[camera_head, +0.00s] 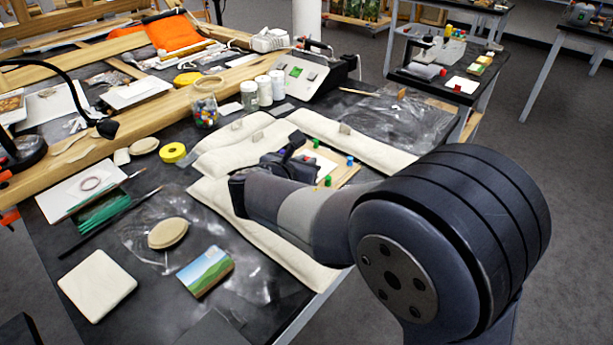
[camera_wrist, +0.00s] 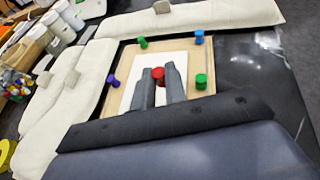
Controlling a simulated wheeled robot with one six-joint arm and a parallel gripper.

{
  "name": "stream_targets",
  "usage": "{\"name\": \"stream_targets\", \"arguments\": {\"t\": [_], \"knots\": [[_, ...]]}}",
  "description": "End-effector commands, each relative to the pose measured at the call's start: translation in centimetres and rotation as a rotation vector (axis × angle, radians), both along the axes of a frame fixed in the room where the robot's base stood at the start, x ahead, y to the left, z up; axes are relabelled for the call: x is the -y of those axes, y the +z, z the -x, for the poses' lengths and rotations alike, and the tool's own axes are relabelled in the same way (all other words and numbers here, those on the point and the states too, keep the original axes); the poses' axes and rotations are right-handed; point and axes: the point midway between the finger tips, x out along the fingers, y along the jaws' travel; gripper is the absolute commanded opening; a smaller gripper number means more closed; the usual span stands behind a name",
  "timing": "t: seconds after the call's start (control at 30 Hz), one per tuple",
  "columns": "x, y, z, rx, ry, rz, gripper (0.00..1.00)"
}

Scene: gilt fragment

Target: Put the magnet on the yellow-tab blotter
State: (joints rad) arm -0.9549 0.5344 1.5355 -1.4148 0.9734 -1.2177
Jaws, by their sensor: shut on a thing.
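A red magnet (camera_wrist: 158,76) sits between the two dark fingertips of my gripper (camera_wrist: 159,72), which is shut on it. The fingers are over a white sheet (camera_wrist: 172,57) on a wooden board (camera_wrist: 130,60). I cannot tell whether the magnet touches the sheet. In the head view my gripper is beside the board (camera_head: 343,176), its fingertips partly hidden. I cannot make out a blotter with a yellow tab in either view. A plain cream square (camera_head: 97,285) lies at the front left of the table, with no tab visible.
Green and blue pegs, such as a green one (camera_wrist: 201,81), stand around the board. Long cream cushions (camera_head: 352,140) with grey tabs surround it. A yellow tape roll (camera_head: 172,152), a landscape picture (camera_head: 205,270) and white jars (camera_head: 264,90) stand or lie nearby.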

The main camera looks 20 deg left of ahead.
Motion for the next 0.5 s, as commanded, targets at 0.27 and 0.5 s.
{"name": "stream_targets", "arguments": {"t": [0.27, 0.5], "knots": [[0.0, -3.8, 0.0, -0.001, -0.001, 0.000, 0.00], [0.0, -3.8, 0.0, -0.001, -0.001, 0.000, 0.00]]}}
